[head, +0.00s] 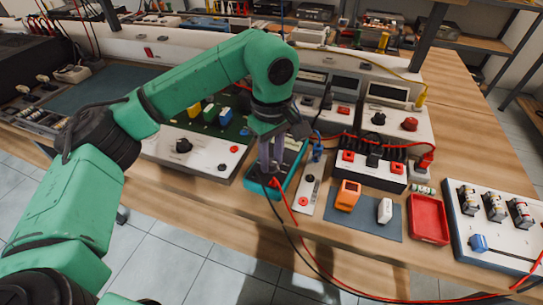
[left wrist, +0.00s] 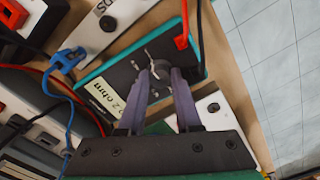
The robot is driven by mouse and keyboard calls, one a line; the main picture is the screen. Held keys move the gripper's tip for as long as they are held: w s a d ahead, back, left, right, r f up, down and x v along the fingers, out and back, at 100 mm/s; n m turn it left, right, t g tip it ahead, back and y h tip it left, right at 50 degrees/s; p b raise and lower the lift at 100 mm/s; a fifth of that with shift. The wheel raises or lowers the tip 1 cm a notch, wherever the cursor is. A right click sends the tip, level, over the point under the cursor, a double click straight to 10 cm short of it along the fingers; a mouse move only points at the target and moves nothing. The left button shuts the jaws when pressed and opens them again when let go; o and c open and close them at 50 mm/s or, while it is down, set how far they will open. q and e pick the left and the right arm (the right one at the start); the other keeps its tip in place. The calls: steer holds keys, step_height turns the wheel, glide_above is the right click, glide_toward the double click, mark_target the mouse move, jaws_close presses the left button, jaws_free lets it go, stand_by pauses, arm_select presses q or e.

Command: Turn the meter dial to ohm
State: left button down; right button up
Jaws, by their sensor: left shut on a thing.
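The meter (head: 293,177) has a teal case and a dark face and lies on the wooden bench, near its front edge. It also shows in the left wrist view (left wrist: 120,72), with a pale display (left wrist: 106,97) that seems to read in ohm. My left gripper (head: 270,180) reaches down onto the meter from above. In the left wrist view its purple fingers (left wrist: 160,78) are shut on the round grey dial (left wrist: 160,92), with marks around it. The fingers partly hide the dial, and I cannot tell its exact setting. My right gripper is not in view.
Red and black leads run from the meter. To its right are a white strip (head: 309,192), an orange block (head: 347,195) on a grey mat, a red tray (head: 429,219) and a component board (head: 497,219). A white panel (head: 190,153) stands left. Instruments line the back.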

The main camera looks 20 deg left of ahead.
mark_target(272, 162)
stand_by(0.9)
arm_select(q)
steer(key=c, duration=0.6)
jaws_free()
step_height(272, 162, up, 15)
steer(key=p, duration=0.2)
steer(key=shift+f, duration=0.15)
